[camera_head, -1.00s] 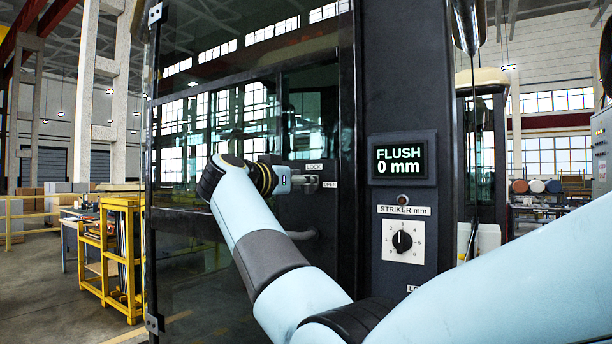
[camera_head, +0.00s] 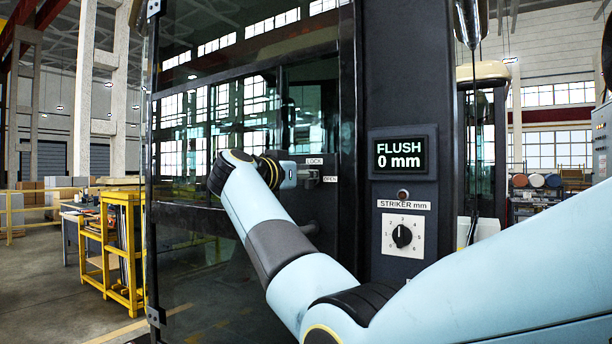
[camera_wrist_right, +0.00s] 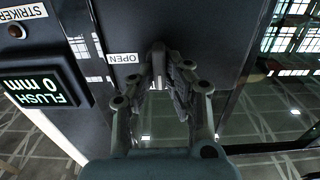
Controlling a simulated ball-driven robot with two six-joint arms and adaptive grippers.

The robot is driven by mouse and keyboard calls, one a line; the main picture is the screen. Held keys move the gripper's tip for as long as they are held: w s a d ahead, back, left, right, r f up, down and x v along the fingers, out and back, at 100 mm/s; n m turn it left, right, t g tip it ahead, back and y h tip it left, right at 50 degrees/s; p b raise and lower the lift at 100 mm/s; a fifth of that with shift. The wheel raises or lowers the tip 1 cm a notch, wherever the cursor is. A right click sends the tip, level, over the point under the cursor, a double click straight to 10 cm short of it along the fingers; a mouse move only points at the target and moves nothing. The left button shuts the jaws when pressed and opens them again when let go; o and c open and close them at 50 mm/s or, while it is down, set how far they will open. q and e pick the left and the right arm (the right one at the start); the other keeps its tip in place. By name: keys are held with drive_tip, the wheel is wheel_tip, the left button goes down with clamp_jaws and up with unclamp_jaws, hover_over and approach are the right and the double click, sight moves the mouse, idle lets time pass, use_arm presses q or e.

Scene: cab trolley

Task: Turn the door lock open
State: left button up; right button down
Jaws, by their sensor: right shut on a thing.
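The door lock (camera_wrist_right: 158,58) is a small dark lever on the dark door panel, beside a white OPEN label (camera_wrist_right: 122,58). In the head view, the LOCK label (camera_head: 314,161) and the OPEN label (camera_head: 330,179) show just right of my right gripper (camera_head: 308,176). My right gripper (camera_wrist_right: 165,75) is shut on the lock, with one finger on each side of it. The fingers hide part of the lock, and I cannot tell exactly how far it is turned. My left gripper is in neither view.
The glass cab door (camera_head: 200,260) stands behind my right arm. Right of it, a dark post carries a display (camera_head: 401,155) reading FLUSH 0 mm and a STRIKER dial (camera_head: 402,236). A door handle (camera_head: 308,228) is partly hidden below the lock. A yellow rack (camera_head: 122,240) stands at left.

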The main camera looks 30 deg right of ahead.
drive_tip(key=m, duration=0.6)
drive_tip(key=f+m+b, duration=0.1)
drive_tip(key=m, duration=0.5)
drive_tip(key=s+m, duration=0.1)
drive_tip(key=m, duration=0.4)
drive_tip(key=shift+d+f+m+b, duration=0.15)
drive_tip(key=shift+d+m+b, duration=0.05)
drive_tip(key=shift+m+b, duration=0.2)
idle(0.4)
drive_tip(key=c, duration=1.4)
unclamp_jaws()
drive_tip(key=shift+o, duration=0.2)
